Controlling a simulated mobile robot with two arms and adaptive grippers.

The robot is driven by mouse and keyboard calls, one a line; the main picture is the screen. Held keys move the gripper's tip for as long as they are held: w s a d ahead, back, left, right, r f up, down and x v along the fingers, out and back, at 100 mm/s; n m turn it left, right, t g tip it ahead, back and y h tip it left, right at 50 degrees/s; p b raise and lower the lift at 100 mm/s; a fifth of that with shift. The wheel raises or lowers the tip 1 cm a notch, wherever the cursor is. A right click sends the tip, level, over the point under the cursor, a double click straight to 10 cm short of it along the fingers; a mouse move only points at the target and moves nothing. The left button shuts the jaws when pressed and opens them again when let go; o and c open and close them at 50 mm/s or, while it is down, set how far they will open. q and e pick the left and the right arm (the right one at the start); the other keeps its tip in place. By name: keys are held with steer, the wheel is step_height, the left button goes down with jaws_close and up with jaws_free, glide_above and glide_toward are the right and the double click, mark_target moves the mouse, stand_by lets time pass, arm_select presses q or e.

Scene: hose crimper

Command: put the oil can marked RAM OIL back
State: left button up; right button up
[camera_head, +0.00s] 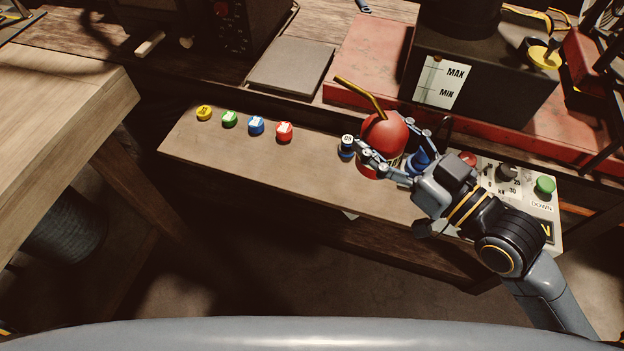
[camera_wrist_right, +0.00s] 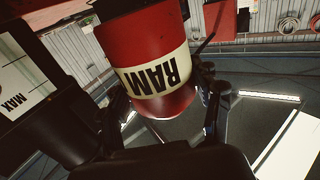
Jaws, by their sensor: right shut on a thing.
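The red oil can (camera_head: 383,135) has a brass spout pointing up and to the left. In the right wrist view the can (camera_wrist_right: 150,55) shows a cream band with the word RAM, upside down there. My right gripper (camera_head: 383,158) is shut on the can, with fingers on both sides of it. The can is over or on the narrow wooden shelf (camera_head: 250,165); whether its base touches the wood I cannot tell. My left gripper is not in view.
A dark-blue capped item (camera_head: 346,145) stands close left of the can. A black tank (camera_head: 480,85) marked MAX and MIN is behind; a control panel (camera_head: 520,190) is right.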

mark_target(357, 158)
steer(key=s+f, duration=0.1)
steer(key=s+f+n+g+y, duration=0.1)
steer(key=shift+s, duration=0.35)
steer(key=shift+s+a+f+b, duration=0.1)
steer(key=shift+s+a+b, duration=0.1)
steer(key=shift+s+b, duration=0.1)
steer(key=shift+y, duration=0.4)
steer(key=w+a+f+b, duration=0.2)
steer(key=a+b, duration=0.1)
steer(key=b, duration=0.2)
steer(key=shift+w+f+b, duration=0.25)
steer(key=shift+w+b, duration=0.15)
steer(key=shift+g, duration=0.3)
steer(key=w+a+f, duration=0.2)
steer(key=f, duration=0.1)
steer(key=w+a+f, duration=0.2)
steer(key=f, duration=0.2)
steer(key=w+a+f, duration=0.2)
steer(key=w+f, duration=0.1)
steer(key=shift+w+a+f, duration=0.1)
steer(key=shift+a+f, duration=0.15)
steer(key=shift+a, duration=0.15)
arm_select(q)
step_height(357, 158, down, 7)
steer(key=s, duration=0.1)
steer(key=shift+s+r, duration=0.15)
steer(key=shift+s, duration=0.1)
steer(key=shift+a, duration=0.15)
